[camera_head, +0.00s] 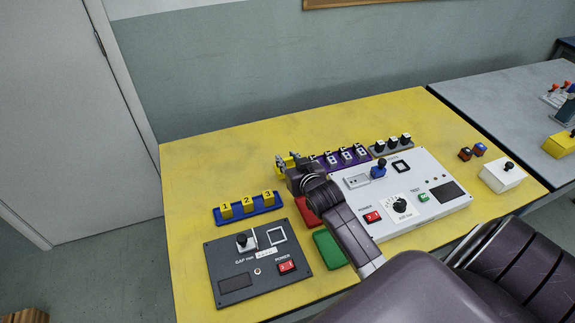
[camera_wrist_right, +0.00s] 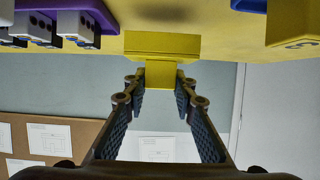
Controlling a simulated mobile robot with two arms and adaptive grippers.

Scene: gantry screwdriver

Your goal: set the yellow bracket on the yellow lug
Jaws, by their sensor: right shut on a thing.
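My right gripper (camera_head: 287,161) is over the yellow table, behind the dark panel and left of the white panel. In the right wrist view its fingers (camera_wrist_right: 159,82) are shut on a yellow bracket (camera_wrist_right: 161,46), a T-shaped piece with a wide block and a narrower stem between the fingertips. In the head view the bracket (camera_head: 292,158) is small and partly covered by the gripper. I cannot tell whether it touches the table. I cannot pick out the yellow lug for sure. My left gripper is not in view.
A blue rack (camera_head: 250,214) with numbered yellow blocks stands left of my gripper. A purple rack (camera_head: 332,164) with white blocks is close on its right. The dark panel (camera_head: 232,272) and white panel (camera_head: 437,167) lie nearer. The table's back left (camera_head: 205,165) is clear.

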